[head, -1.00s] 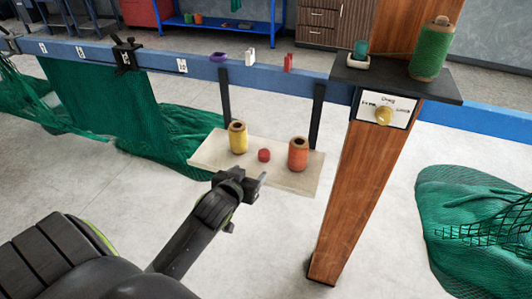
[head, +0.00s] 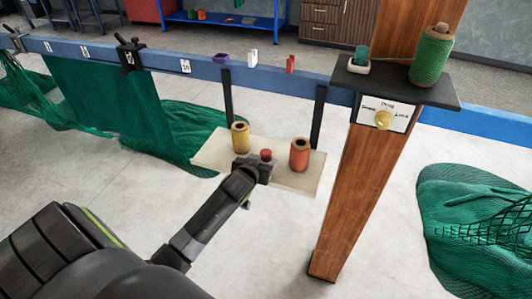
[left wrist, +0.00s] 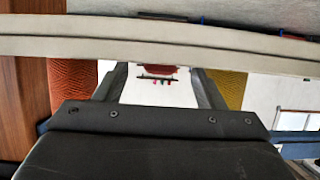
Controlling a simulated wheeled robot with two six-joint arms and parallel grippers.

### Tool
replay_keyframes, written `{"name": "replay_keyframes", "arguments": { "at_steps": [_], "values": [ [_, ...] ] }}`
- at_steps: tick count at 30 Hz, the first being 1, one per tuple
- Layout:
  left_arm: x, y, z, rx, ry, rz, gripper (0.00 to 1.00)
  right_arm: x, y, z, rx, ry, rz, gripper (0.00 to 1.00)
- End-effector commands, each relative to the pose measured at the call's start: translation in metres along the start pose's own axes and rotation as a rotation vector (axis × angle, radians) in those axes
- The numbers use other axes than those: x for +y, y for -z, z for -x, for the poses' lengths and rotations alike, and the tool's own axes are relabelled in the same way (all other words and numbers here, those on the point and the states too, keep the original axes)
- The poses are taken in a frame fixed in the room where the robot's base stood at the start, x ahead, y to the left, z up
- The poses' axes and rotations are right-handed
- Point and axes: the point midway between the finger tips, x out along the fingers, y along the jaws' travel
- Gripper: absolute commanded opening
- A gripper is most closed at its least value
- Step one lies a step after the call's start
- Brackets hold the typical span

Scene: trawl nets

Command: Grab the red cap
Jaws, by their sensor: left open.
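The red cap (head: 266,154) sits on the pale shelf board (head: 213,152) between a yellow spool (head: 240,138) and an orange spool (head: 299,155). My left gripper (head: 254,165) is open at the board's near side, right in front of the cap, and its end hides the cap's lower part. In the left wrist view, the open fingers (left wrist: 160,88) stand apart, with a red patch (left wrist: 158,69), seemingly the cap, showing between them against the board's edge. Whether the fingers touch the cap cannot be told. My right gripper is not in view.
The spools stand close on both sides of the cap. A wooden post (head: 358,190) with a dial stands to the right, its black top holding a green spool (head: 433,55). A blue rail (head: 110,56) runs behind. Green nets (head: 190,130) lie on the floor.

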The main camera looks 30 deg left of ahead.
Motion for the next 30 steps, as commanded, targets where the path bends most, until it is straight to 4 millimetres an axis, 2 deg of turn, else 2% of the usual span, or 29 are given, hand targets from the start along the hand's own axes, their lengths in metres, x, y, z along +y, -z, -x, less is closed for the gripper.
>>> {"name": "replay_keyframes", "arguments": {
  "at_steps": [7,17,20,28,30],
  "values": [
    [-0.001,0.001,-0.024,0.0,-0.001,0.001,0.63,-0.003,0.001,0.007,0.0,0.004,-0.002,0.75],
    [-0.001,0.0,-0.028,0.0,-0.001,0.001,0.63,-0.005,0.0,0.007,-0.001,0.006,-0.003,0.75],
    [-0.001,0.0,-0.028,0.0,-0.001,0.001,0.53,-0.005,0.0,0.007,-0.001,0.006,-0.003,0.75],
    [-0.001,0.0,-0.028,0.0,-0.001,0.001,0.17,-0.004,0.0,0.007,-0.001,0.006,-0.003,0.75],
    [-0.001,0.0,-0.028,0.0,-0.001,0.001,0.15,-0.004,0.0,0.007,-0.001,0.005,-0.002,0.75]
  ]
}}
